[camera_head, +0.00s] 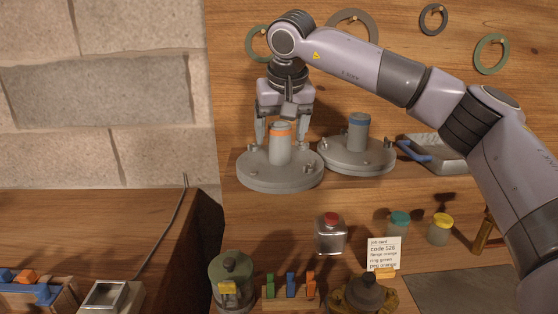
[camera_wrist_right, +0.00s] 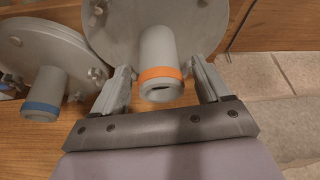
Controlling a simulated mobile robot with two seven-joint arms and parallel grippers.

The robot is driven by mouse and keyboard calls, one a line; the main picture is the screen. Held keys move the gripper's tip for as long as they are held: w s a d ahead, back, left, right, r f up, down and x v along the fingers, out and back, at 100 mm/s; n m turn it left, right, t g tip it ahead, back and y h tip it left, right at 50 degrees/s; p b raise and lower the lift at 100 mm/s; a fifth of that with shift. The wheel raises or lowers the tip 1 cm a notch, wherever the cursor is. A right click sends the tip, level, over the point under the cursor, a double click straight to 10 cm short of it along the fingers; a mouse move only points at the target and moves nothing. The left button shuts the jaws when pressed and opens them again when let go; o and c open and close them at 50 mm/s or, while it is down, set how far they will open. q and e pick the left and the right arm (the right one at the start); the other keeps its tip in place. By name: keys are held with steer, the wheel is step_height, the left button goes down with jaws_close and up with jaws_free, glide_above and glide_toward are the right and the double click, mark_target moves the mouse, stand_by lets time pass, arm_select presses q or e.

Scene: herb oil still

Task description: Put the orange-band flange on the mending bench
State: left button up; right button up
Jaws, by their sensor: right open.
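The orange-band flange (camera_head: 279,175) is a grey disc with bolts and an upright neck ringed in orange, on a wooden shelf at the back. Its neck and orange band also show in the right wrist view (camera_wrist_right: 160,72). My right gripper (camera_head: 282,140) is open, pointing down, with its fingers on either side of the neck. In the wrist view a gap shows between the neck and each finger. The job card (camera_head: 383,254) reads code 526, flange orange, ring green, peg orange. I cannot tell which surface is the mending bench. My left gripper is not in view.
A blue-band flange (camera_head: 357,157) stands just right of the orange one. A grey tray with a blue handle (camera_head: 437,151) is further right. Below are a red-capped jar (camera_head: 330,234), coloured pegs (camera_head: 290,286) and lidded pots. The left wooden top (camera_head: 80,225) has bare room.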

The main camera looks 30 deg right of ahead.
steer(key=shift+x, duration=1.45)
jaws_close()
steer(key=shift+r, duration=0.15)
steer(key=shift+r, duration=0.55)
step_height(320, 180, up, 19)
steer(key=p, duration=0.2)
steer(key=shift+f, duration=0.1)
